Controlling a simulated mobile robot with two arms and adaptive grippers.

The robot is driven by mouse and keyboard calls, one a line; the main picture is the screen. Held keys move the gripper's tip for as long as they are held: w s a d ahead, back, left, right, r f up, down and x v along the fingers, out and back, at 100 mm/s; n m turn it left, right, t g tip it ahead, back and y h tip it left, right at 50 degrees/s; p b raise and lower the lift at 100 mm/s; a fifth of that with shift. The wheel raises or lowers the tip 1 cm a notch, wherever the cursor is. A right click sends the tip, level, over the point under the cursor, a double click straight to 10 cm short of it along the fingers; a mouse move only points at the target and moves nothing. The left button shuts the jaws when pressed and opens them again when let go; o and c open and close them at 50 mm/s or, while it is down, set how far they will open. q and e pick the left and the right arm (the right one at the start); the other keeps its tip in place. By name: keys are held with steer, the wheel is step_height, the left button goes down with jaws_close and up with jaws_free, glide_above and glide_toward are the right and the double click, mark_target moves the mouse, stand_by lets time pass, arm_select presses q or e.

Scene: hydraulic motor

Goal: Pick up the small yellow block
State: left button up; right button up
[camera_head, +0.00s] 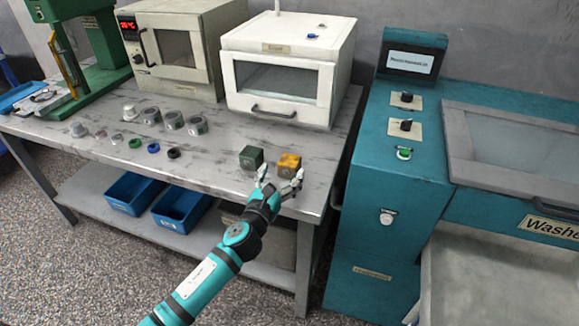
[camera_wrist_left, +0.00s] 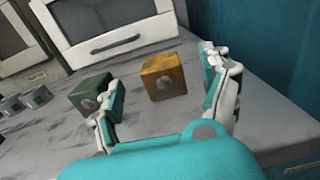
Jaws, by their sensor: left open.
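The small yellow block (camera_head: 289,161) sits on the grey table near its right front corner. A dark green block (camera_head: 251,157) of similar size stands just left of it. My left gripper (camera_head: 279,176) is open and empty at the front edge of the table, just in front of the blocks. In the left wrist view the yellow block (camera_wrist_left: 163,78) lies ahead, between the lines of the two spread fingers (camera_wrist_left: 165,95), and is not touched. The green block (camera_wrist_left: 92,93) is beside the left finger there. My right gripper is not in view.
A white oven-like box (camera_head: 285,65) and a beige oven (camera_head: 182,45) stand at the table's back. Several metal cylinders and coloured rings (camera_head: 153,148) lie to the left. A teal washer (camera_head: 385,180) stands close to the table's right end.

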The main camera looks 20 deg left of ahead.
mark_target(286, 166)
arm_select(q)
steer(key=w, duration=0.6)
steer(key=shift+w+d, duration=0.15)
steer(key=shift+w, duration=0.1)
steer(key=shift+c, duration=0.4)
jaws_close()
